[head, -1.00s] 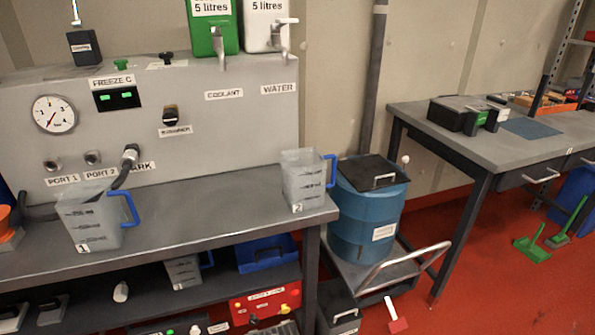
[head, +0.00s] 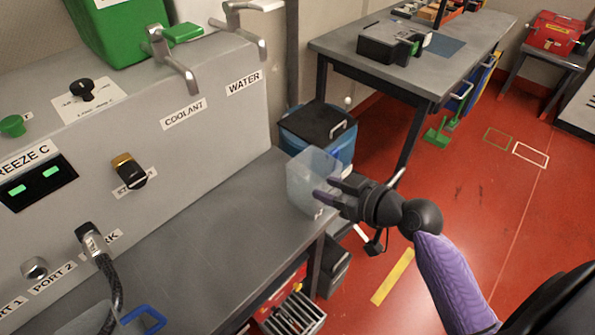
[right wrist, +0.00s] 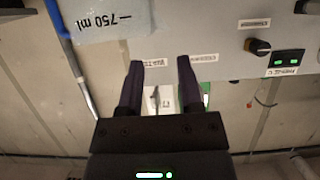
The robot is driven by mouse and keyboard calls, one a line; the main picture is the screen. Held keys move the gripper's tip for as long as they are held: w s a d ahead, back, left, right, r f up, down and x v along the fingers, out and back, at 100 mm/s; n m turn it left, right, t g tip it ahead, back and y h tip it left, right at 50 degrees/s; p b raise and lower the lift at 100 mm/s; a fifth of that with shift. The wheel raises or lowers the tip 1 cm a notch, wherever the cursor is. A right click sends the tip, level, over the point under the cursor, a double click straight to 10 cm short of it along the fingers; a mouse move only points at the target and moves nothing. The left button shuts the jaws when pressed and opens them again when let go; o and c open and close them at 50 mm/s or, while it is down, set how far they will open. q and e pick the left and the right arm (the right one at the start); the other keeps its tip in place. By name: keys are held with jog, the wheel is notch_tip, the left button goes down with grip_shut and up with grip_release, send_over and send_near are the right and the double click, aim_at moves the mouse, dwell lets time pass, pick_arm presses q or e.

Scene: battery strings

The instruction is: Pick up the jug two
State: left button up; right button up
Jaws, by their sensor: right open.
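Jug two is the clear jug (head: 303,178) at the right end of the grey bench in the head view. Part of its wall, with a 750 ml mark, shows at the top left of the right wrist view (right wrist: 108,20), beside its blue handle (right wrist: 56,18). My right gripper (head: 322,190) is open, its fingers overlapping the jug's right side in the head view. In the right wrist view the jug lies up and left of the fingers (right wrist: 160,66), and no jug shows between them. My left gripper is out of view.
The grey panel (head: 205,130) with taps stands behind the bench. The other jug's blue handle (head: 143,319) shows at the bottom left. Red floor is open at right.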

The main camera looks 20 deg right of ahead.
jog(key=x, duration=0.5)
jog(key=d+b+x, duration=0.1)
jog(key=x, duration=0.2)
jog(key=shift+w+f, duration=0.1)
jog(key=shift+f, duration=0.05)
grip_shut()
dwell(0.6)
dwell(0.4)
